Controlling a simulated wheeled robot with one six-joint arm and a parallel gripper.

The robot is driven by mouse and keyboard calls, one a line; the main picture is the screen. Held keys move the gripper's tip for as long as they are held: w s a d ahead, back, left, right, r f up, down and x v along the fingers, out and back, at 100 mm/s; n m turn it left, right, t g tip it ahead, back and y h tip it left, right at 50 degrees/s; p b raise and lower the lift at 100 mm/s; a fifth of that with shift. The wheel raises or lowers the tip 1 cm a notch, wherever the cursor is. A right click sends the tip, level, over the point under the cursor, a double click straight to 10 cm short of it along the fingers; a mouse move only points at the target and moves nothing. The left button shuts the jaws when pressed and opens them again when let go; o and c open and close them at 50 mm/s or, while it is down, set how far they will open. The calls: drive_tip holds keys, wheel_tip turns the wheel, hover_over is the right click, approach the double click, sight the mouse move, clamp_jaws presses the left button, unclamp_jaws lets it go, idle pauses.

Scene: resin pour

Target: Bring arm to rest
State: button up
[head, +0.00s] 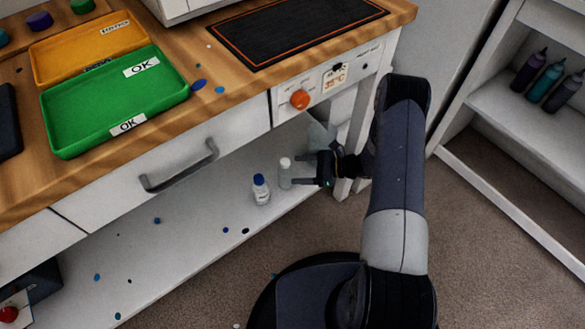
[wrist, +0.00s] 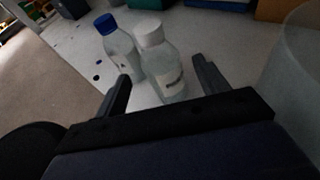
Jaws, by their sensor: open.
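My gripper (head: 310,169) is low beside the workbench, reaching in over the lower shelf (head: 190,245). It is open. In the wrist view the fingers of my gripper (wrist: 162,82) stand apart, with a white-capped clear bottle (wrist: 163,68) upright between or just beyond them; I cannot tell whether they touch it. The white-capped bottle also shows in the head view (head: 285,175), just left of the fingertips. A blue-capped bottle (head: 261,190) stands upright to its left, and appears in the wrist view (wrist: 119,50) too.
The bench top holds a green tray (head: 110,100), an orange tray (head: 90,48) and a black mat (head: 290,30). An orange knob (head: 300,99) sits on the bench front. A translucent container (wrist: 295,75) is close at right in the wrist view. A shelf unit (head: 515,105) stands right.

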sight(287, 162)
idle(0.3)
drive_tip(key=b+x, duration=0.1)
drive_tip(key=x, duration=0.6)
drive_tip(key=shift+a+f+b, duration=0.2)
drive_tip(key=shift+b, duration=0.2)
drive_tip(key=shift+r+p, duration=0.9)
drive_tip(key=shift+r, duration=1.7)
